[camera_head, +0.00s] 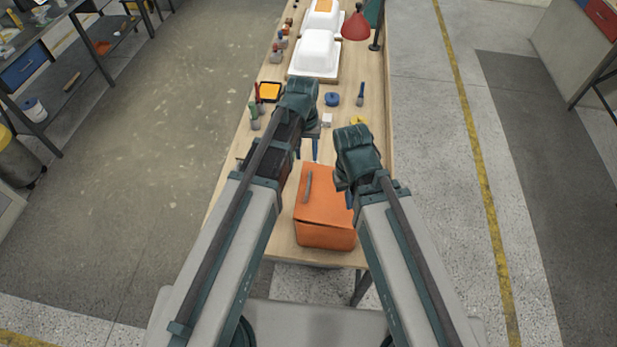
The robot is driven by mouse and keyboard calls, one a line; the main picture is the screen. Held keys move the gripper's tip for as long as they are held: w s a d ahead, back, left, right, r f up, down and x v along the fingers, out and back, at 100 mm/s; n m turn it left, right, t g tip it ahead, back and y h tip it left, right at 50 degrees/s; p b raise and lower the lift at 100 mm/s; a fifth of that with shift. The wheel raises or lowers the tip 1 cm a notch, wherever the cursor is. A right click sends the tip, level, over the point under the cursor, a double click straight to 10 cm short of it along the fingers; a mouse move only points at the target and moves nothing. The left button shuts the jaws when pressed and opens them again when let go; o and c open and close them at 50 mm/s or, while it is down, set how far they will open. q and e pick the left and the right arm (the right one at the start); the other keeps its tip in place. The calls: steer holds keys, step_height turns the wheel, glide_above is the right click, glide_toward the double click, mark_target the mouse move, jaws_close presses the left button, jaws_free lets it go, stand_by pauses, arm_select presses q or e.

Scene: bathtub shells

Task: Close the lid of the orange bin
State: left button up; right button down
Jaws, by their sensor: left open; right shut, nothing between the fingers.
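The orange bin (325,236) stands near the close end of the wooden table, between my two arms. Its orange lid (328,205) lies over the top, with a grey handle (308,186) on its left part. A thin dark line shows between lid and body at the front; I cannot tell whether the lid sits fully down. My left gripper (308,149) is open and empty, beyond the bin's far edge. My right gripper (348,198) is shut and empty by the bin's right side; its wrist and arm hide most of it and part of the lid.
White bathtub shells (316,52) and a red lamp shade (356,27) stand farther along the table. Floor is free on both sides.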

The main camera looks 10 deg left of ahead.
mark_target(308, 183)
arm_select(q)
steer(key=f+b, duration=0.8)
steer(key=f, duration=0.1)
steer(key=f+b, duration=0.4)
steer(key=b, duration=0.1)
steer(key=shift+d+f, duration=0.25)
steer(key=shift+f, duration=0.05)
jaws_close()
stand_by(1.0)
